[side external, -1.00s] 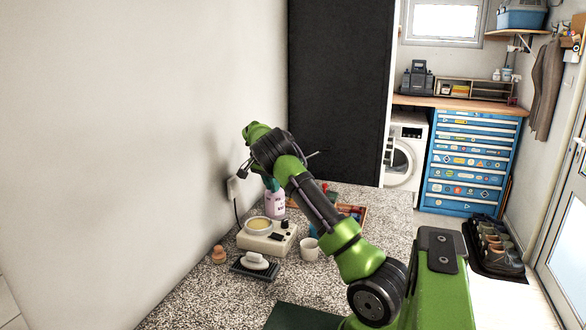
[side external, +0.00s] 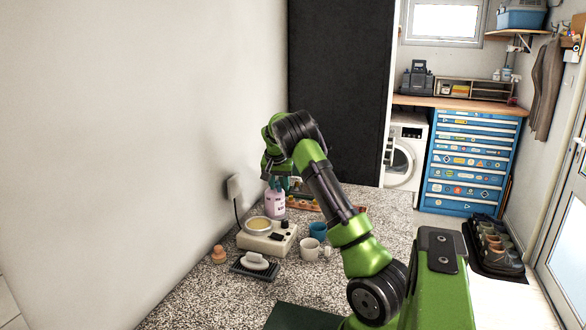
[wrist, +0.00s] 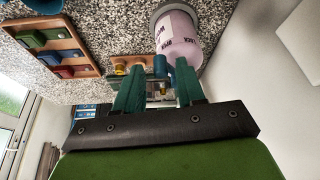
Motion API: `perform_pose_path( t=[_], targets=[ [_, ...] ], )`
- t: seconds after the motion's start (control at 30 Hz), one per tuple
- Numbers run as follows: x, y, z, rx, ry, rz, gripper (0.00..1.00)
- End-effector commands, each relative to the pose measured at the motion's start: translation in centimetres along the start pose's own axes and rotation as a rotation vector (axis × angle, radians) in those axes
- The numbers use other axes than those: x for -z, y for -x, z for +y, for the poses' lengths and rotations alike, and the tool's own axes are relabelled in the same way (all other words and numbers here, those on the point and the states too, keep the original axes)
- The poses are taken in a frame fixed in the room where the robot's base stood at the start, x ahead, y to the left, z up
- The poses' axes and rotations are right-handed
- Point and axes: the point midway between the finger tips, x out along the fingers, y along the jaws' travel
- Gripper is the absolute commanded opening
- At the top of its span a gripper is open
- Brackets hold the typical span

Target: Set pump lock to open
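A pale pink bottle (side external: 274,201) with dark lettering stands upright on the speckled counter behind the white appliance. It also shows upside down in the wrist view (wrist: 178,38), just beyond my fingers. Its pump top is mostly hidden by my gripper, so I cannot read the lock's setting. My gripper (wrist: 158,82) is open, with two dark teal fingers apart and nothing clearly held between them. The right finger overlaps the bottle's top end in the wrist view; I cannot tell whether they touch.
A white appliance (side external: 257,241) with a bowl, a soap dish (side external: 250,270), a white mug (side external: 309,249) and a blue mug (side external: 318,231) stand nearer. A wooden tray (wrist: 68,22) holds coloured blocks. The wall (side external: 190,130) is close on the left.

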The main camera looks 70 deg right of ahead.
Motion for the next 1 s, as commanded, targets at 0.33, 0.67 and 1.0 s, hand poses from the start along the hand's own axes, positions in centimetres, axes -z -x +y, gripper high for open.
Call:
perform_pose_path(
  t=[0.33,0.67,1.0],
  targets=[
    [0.0,0.3,-0.1,0.001,-0.001,0.0,0.42],
    [0.0,6.2,-0.2,0.005,0.0,0.002,0.42],
    [0.0,14.0,-0.1,0.003,0.0,0.002,0.42]
  ],
)
